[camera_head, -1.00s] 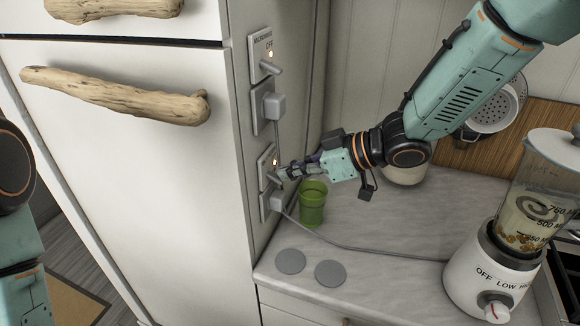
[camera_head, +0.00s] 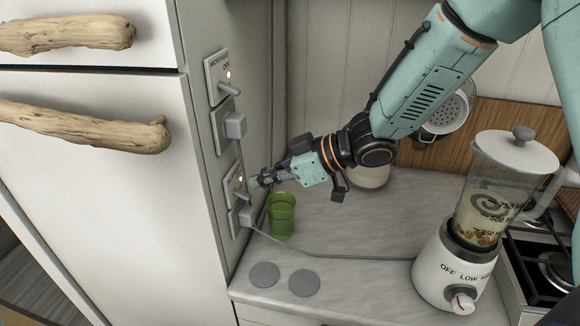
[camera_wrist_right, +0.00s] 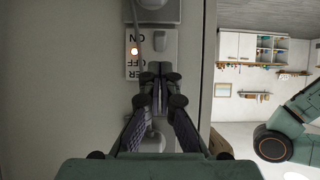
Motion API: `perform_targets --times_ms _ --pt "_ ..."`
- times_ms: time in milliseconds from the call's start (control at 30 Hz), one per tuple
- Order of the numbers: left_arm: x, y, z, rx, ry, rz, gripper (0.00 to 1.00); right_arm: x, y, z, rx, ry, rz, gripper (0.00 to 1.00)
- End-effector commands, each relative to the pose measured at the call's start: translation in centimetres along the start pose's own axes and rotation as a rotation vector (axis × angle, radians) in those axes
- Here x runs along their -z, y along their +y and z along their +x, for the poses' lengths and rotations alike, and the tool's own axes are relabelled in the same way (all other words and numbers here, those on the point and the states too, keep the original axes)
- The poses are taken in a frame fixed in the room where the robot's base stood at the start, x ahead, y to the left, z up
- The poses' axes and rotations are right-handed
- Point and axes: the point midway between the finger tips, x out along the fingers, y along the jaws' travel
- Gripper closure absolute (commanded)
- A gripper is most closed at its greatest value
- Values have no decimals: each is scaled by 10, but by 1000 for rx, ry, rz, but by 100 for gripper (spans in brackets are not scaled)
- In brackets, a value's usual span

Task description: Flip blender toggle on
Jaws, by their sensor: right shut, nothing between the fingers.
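The lower switch plate (camera_head: 231,184) is on the side wall of the white cabinet and has a small lit lamp. My left gripper is out of view.
An upper switch (camera_head: 219,80) marked OFF and an upper plug (camera_head: 235,125) are above. A lower plug (camera_head: 243,215) has a cord running across the counter. A green cup (camera_head: 281,214) stands close below my right gripper. Two grey discs (camera_head: 264,275) lie at the counter's front.

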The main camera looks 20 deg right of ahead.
Motion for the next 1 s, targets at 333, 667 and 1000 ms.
perform_targets --times_ms 333,667,1000 --pt "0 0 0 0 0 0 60 2 0 -45 -1 7 2 100" --pt "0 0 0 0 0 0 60 1 -1 -76 1 5 2 100" --pt "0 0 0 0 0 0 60 1 -2 -96 5 2 2 100"
